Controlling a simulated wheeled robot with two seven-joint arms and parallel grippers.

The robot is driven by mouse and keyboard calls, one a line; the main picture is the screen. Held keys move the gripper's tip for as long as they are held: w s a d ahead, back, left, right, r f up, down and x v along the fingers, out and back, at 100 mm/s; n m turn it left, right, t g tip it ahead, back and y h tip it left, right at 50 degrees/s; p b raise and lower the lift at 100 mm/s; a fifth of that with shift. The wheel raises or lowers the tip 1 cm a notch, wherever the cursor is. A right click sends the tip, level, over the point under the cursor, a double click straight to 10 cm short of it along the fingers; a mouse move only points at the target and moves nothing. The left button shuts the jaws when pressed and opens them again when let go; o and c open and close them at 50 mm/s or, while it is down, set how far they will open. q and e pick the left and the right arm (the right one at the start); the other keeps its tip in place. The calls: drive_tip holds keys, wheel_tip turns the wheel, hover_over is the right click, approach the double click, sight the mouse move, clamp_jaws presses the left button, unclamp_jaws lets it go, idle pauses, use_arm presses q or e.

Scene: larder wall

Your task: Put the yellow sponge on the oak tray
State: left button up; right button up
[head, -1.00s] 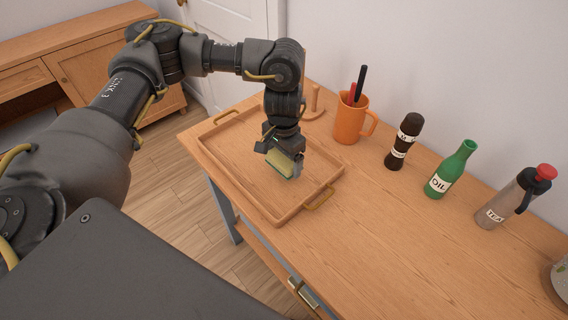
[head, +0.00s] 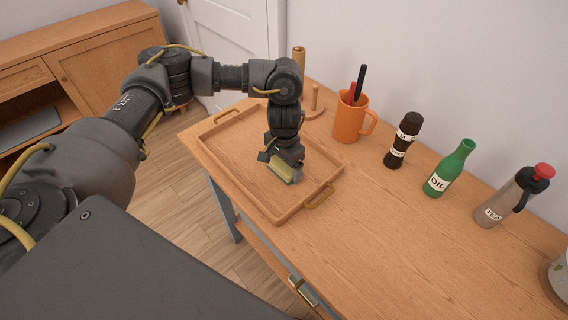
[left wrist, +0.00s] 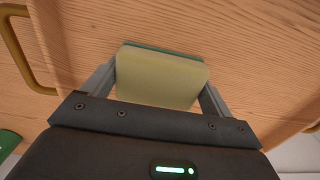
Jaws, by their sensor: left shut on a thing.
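The yellow sponge (head: 282,172), with a green layer, is between the fingers of my left gripper (head: 281,166). In the left wrist view the sponge (left wrist: 160,78) is held between both fingers of the gripper (left wrist: 160,90). The oak tray (head: 248,200) lies on the table, with brass handles at its ends. The gripper and sponge are over the right part of the tray floor, inside its rim. I cannot tell whether the sponge touches the floor. My right gripper is not in view.
An orange mug (head: 349,120) with utensils stands behind the tray. The table front right of the tray is clear.

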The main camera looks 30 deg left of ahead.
sight(284, 163)
use_arm(q)
drive_tip(key=o, duration=0.9)
drive_tip(key=shift+f, duration=0.1)
drive_tip(key=shift+o, duration=0.2)
wheel_tip(284, 163, up, 12)
drive_tip(key=shift+r+b, duration=0.2)
drive_tip(key=shift+b, duration=0.25)
